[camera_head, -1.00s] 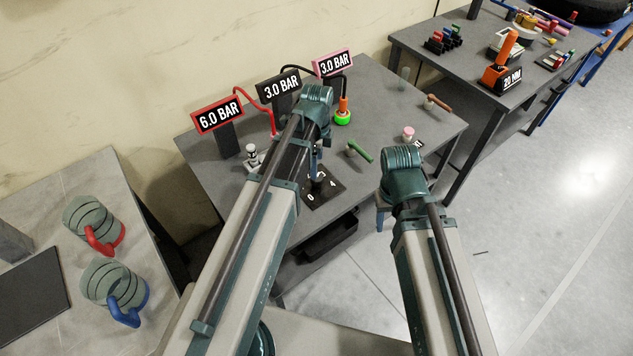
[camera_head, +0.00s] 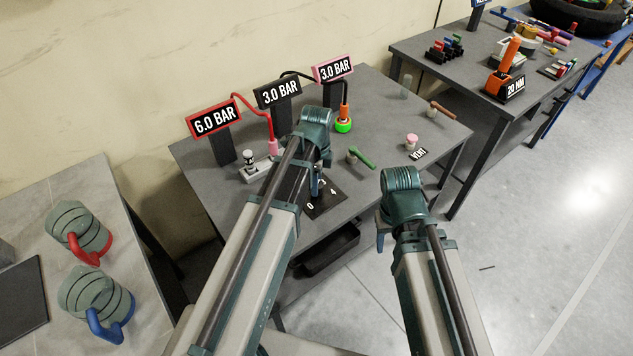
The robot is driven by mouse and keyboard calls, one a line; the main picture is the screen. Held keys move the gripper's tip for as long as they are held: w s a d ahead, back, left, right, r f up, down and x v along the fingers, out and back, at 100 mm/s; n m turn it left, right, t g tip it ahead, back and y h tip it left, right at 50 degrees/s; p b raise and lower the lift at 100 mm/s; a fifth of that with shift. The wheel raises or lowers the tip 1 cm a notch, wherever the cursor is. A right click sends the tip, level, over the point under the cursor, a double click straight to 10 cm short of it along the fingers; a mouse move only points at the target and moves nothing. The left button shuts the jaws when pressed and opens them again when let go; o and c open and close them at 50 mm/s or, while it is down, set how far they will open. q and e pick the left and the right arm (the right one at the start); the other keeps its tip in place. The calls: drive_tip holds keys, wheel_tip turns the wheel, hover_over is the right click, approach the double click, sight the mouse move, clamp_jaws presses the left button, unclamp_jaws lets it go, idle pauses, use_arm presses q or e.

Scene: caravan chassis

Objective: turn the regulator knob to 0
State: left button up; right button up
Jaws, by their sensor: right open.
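The regulator's dark dial plate (camera_head: 325,204) lies on the grey table, with a white 0 at its near left and a 4 at its right. My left gripper (camera_head: 317,186) points down over the plate. It and the arm hide the knob, so I cannot see its pointer, whether the fingers touch it, or whether they are shut. My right gripper (camera_head: 380,240) is open and hangs in front of the table's near right edge, away from the dial. The black sign (camera_head: 279,93) behind reads 3.0 BAR.
A red sign (camera_head: 214,118) reads 6.0 BAR and a pink sign (camera_head: 334,68) 3.0 BAR. A green-handled valve (camera_head: 361,158), a pink knob (camera_head: 411,140) and a brown handle (camera_head: 442,110) stand to the right. A black bin (camera_head: 330,250) is under the front edge.

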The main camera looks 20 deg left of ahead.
use_arm(q)
clamp_jaws()
